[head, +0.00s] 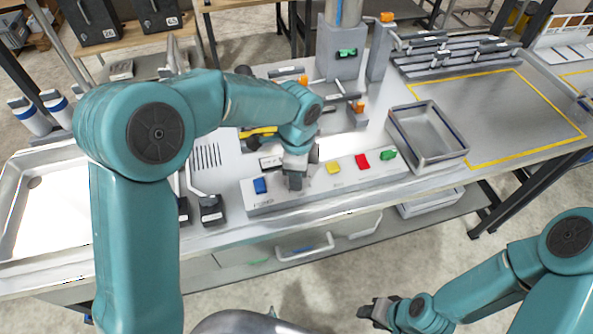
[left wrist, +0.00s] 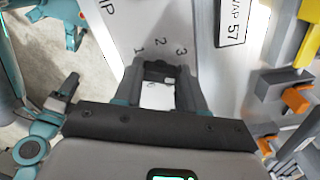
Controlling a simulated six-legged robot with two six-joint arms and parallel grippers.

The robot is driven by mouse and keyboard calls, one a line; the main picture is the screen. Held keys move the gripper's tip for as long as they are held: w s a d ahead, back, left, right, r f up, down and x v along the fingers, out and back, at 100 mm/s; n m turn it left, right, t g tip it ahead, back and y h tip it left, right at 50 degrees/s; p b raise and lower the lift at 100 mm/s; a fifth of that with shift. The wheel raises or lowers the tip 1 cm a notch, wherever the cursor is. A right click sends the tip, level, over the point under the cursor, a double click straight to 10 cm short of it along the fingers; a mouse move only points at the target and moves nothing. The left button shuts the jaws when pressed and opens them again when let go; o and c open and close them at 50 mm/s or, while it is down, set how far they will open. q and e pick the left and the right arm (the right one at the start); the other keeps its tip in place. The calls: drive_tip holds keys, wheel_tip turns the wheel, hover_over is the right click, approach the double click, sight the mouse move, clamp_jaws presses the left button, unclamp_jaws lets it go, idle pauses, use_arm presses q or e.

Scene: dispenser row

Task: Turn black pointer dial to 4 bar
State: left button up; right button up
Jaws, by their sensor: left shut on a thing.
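My left gripper (head: 295,180) is down on the long grey control panel (head: 322,184), between the blue and yellow buttons. In the left wrist view its two fingers (left wrist: 158,92) are shut on the sides of a black dial (left wrist: 157,70). A white patch shows between the fingers. The numerals 1, 2 and 3 (left wrist: 161,43) are printed in an arc around the dial. I see no 4, and cannot tell which mark the pointer faces. The gripper hides the dial in the head view. My right gripper (head: 377,311) hangs low, away from the panel; its jaws are too small to judge.
Blue (head: 260,186), yellow (head: 334,168), red (head: 362,160) and green (head: 388,155) buttons sit along the panel. A metal tray (head: 428,158) stands to its right. The yellow-outlined bench area (head: 510,115) beyond is clear. A sink basin (head: 45,205) is at left.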

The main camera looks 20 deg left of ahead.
use_arm(q)
drive_tip(key=shift+d, duration=0.15)
idle(0.4)
drive_tip(key=o, duration=1.1)
drive_tip(key=shift+d, duration=0.1)
drive_tip(key=shift+c, duration=0.2)
drive_tip(key=shift+a+r, duration=0.1)
drive_tip(key=shift+a, duration=0.1)
wheel_tip(320, 180, up, 16)
drive_tip(key=shift+d, duration=0.15)
